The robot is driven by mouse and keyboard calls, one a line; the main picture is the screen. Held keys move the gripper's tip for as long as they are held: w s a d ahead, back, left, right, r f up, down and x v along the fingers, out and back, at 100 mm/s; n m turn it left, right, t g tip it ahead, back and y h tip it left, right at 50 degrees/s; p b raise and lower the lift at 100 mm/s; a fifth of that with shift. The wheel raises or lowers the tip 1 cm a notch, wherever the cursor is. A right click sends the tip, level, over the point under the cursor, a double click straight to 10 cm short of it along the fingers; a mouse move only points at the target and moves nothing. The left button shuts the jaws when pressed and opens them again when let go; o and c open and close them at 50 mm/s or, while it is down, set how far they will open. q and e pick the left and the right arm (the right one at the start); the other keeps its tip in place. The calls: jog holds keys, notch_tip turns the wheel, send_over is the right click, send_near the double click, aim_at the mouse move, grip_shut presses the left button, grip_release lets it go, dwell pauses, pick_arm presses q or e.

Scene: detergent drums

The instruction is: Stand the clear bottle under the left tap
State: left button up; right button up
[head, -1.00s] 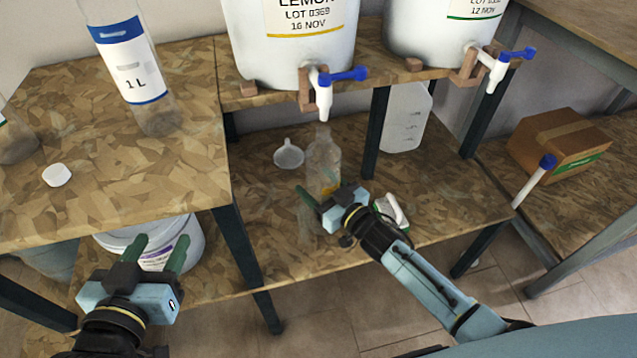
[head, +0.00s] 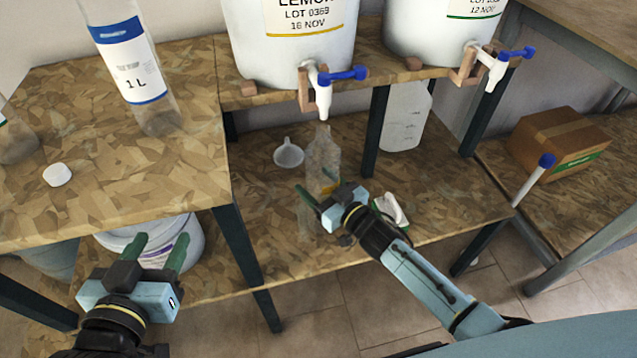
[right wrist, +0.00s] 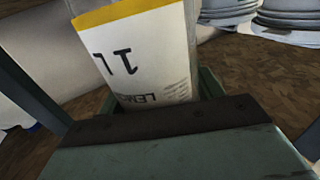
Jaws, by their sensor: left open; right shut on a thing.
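The clear bottle (head: 322,152) stands roughly upright at the lower shelf, its neck just below the nozzle of the left tap (head: 323,92) with its blue handle. I cannot tell whether its base touches the shelf or whether it is exactly in line with the nozzle. My right gripper (head: 320,187) is shut on the bottle low down. In the right wrist view the bottle's yellow-edged white label (right wrist: 145,60), reading 1 L and part of LEMON, fills the space between the fingers. My left gripper (head: 153,252) is open and empty at the lower left.
A white funnel (head: 288,152) lies left of the bottle, and a white-and-green item (head: 391,210) lies right of my right gripper. A jug (head: 405,118) stands behind. The LEMON drum (head: 290,50) sits above. Another 1 L bottle (head: 130,75) and a white cap (head: 57,175) are on the left bench.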

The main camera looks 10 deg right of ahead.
jog(key=shift+f+b, duration=0.35)
jog(key=shift+f, duration=0.1)
dwell(0.5)
jog(key=o, duration=0.7)
jog(key=shift+o, duration=0.2)
jog(key=o, duration=0.5)
